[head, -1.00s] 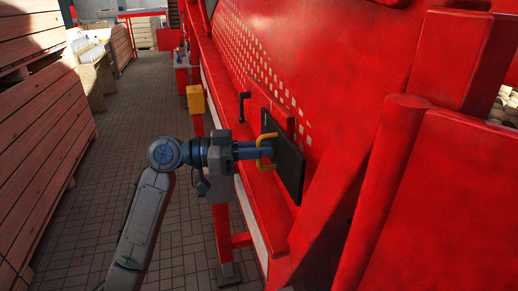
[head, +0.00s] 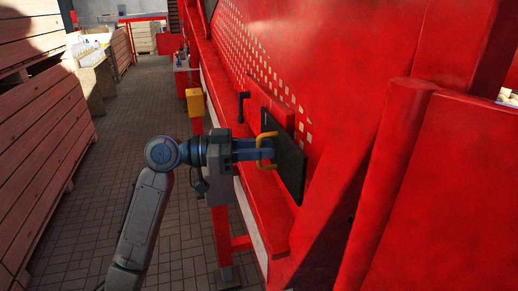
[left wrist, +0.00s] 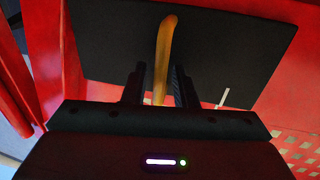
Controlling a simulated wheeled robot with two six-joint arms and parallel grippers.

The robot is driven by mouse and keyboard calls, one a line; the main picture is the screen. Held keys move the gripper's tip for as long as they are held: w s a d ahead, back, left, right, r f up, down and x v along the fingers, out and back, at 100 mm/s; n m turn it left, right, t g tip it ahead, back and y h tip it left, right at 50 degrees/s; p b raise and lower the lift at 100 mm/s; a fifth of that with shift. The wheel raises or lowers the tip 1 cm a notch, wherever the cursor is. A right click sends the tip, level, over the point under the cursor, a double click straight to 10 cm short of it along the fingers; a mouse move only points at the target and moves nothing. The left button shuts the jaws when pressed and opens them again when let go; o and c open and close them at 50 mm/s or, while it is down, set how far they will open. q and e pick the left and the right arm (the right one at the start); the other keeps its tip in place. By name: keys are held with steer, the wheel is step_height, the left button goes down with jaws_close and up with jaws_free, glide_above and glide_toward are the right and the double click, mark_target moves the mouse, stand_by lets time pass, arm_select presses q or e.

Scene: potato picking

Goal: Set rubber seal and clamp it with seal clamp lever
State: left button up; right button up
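A flat dark panel, which I take for the rubber seal (head: 291,170), has a yellow handle (head: 265,152) and stands upright against the red machine's side. My left gripper (head: 266,148) reaches it from the left, its fingers on either side of the handle and shut on it. In the left wrist view, the handle (left wrist: 165,50) lies between the two fingers (left wrist: 160,88), with the dark panel (left wrist: 225,45) behind. A small black lever (head: 242,106), likely the clamp lever, stands on the machine just left of the panel. My right gripper is out of view.
The red machine (head: 330,80) fills the right side, with a red ledge (head: 255,185) below the panel. A yellow box (head: 196,102) hangs beyond the lever. Wooden crates (head: 40,150) line the left. The paved aisle (head: 100,190) between is free.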

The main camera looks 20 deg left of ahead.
arm_select(q)
steer(key=b+v, duration=0.6)
steer(key=v, duration=0.4)
steer(key=shift+s+a, duration=0.15)
steer(key=shift+a, duration=0.25)
stand_by(0.4)
